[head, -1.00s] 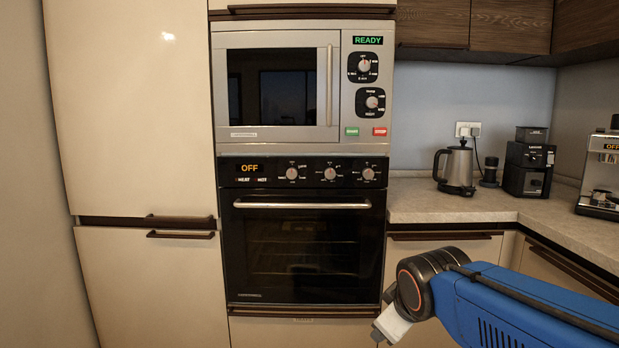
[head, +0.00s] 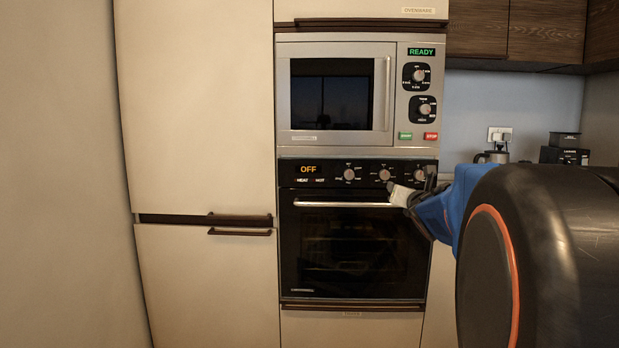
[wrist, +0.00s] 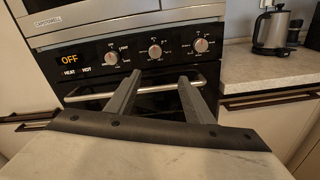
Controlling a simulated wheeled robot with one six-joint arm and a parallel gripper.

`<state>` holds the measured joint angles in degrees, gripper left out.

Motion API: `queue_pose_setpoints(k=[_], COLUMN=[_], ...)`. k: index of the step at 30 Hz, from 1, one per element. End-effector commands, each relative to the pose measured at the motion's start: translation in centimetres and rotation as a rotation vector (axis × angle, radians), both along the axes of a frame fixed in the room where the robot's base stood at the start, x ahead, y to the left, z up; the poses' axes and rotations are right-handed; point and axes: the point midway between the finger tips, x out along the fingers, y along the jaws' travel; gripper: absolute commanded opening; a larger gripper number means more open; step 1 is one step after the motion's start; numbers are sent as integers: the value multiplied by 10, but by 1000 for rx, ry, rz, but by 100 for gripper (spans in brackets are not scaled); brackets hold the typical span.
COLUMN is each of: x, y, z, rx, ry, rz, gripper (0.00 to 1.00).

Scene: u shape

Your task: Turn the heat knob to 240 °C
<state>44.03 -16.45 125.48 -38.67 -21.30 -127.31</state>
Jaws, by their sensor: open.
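The oven (head: 352,250) has a black panel with three round silver knobs and an orange display (head: 309,169) reading OFF. The left knob (head: 349,174), middle knob (head: 384,174) and right knob (head: 419,174) sit in a row; their labels are too small to tell which is the heat knob. In the wrist view the left knob (wrist: 111,58), middle knob (wrist: 155,51) and right knob (wrist: 201,45) all show. My gripper (wrist: 158,79) is open and empty, its fingers pointing at the panel below the middle knob, apart from the knobs.
The oven's handle bar (wrist: 150,89) runs behind my fingers, below the knobs. A microwave (head: 335,95) reading READY is above the oven. A kettle (wrist: 272,28) stands on the counter (wrist: 250,75) to the right. Tall cabinets (head: 195,110) are at the left.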

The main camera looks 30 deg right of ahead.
Motion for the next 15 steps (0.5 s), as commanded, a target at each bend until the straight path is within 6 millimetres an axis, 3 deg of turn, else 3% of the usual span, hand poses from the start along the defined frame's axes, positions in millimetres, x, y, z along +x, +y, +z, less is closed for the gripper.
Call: queue_pose_setpoints(k=[3, 8, 15], x=[0, 5, 30], y=[-13, -17, -31], z=[7, 9, 8], rx=[-98, -136, -131], ry=[26, 37, 37], rz=[9, 16, 16], gripper=[48, 48, 48])
